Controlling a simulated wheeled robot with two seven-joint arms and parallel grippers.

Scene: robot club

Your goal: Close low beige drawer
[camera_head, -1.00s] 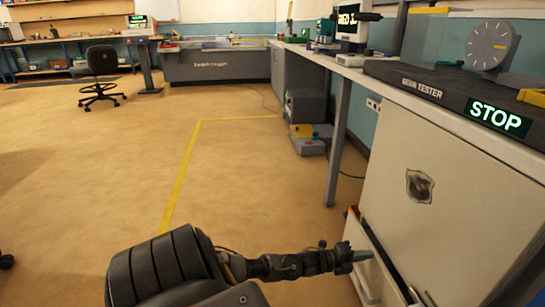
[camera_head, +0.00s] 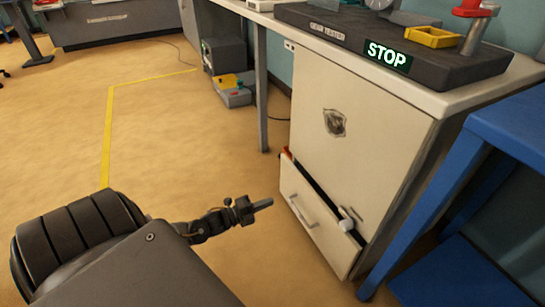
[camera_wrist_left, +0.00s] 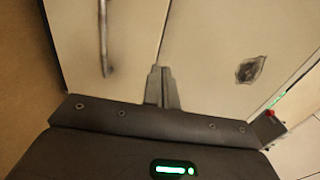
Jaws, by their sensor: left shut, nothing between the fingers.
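The low beige drawer (camera_head: 318,228) is at the bottom of a beige cabinet. It stands partly open, with a dark gap along its top edge. Its pale bar handle (camera_head: 301,212) faces the floor side; the handle also shows in the left wrist view (camera_wrist_left: 103,40). A white rounded item (camera_head: 346,222) and a small red-orange item (camera_head: 287,153) show at the gap. My left gripper (camera_head: 263,205) is shut and empty, just left of the drawer front; whether it touches is unclear. Its fingertips (camera_wrist_left: 161,72) point toward the beige fronts in the wrist view. My right gripper is out of view.
The cabinet door (camera_head: 345,150) above the drawer bears a dark badge. A gear tester (camera_head: 395,50) sits on the worktop. A blue table frame (camera_head: 425,215) stands close at right. A grey-yellow box (camera_head: 234,90) is on the floor behind. Open floor lies to the left.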

